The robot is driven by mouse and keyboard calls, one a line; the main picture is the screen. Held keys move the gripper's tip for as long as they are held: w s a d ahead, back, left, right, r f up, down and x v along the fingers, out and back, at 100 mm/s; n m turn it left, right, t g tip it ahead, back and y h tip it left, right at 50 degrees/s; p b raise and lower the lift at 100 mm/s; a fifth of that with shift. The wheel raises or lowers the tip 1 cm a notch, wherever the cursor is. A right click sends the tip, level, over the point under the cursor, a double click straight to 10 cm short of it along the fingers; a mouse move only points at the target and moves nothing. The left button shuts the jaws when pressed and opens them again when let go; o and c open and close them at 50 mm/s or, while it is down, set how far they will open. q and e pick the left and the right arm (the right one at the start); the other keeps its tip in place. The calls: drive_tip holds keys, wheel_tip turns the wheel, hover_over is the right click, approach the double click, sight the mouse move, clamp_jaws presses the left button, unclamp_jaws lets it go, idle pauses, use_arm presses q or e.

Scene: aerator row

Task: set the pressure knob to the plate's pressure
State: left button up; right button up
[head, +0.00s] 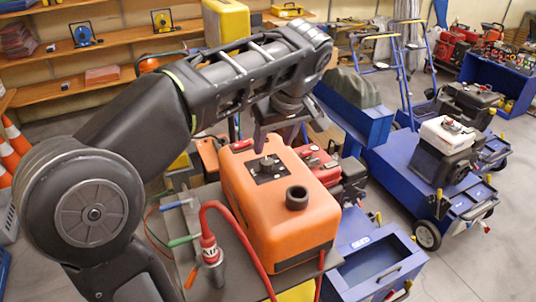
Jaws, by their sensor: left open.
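An orange box-shaped unit (290,222) stands on a grey surface in the middle of the head view. On its top is a small black plate (274,179) with a dark knob (267,163) in the middle of it. Any marks on the plate are too small to read, and the knob's setting cannot be made out. My left gripper (275,138) hangs from the arm just above and behind the knob, pointing down. It is open and appears empty; whether a finger touches the knob cannot be told. My right gripper is not in view.
A black round cap or port (297,197) stands up on the orange unit's top. A red hose (240,232) with a red-and-grey fitting (210,252) is left of it. Red machinery (322,165) sits close behind. Blue wheeled machines (425,165) are at right; shelves (100,85) are at back left.

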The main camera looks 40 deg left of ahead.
sight(267, 161)
use_arm(q)
drive_tip(key=shift+w+a+f+b, duration=0.15)
drive_tip(key=shift+f+b, duration=0.15)
drive_tip(key=shift+f, duration=0.2)
drive_tip(key=shift+b+x, duration=0.9)
drive_tip(key=shift+x, duration=0.25)
drive_tip(key=p+x, duration=0.1)
drive_tip(key=x, duration=0.2)
drive_tip(key=shift+a+f, duration=0.1)
drive_tip(key=shift+w+a+f, duration=0.1)
drive_tip(key=shift+a+f, duration=0.15)
drive_tip(key=shift+f, duration=0.4)
clamp_jaws()
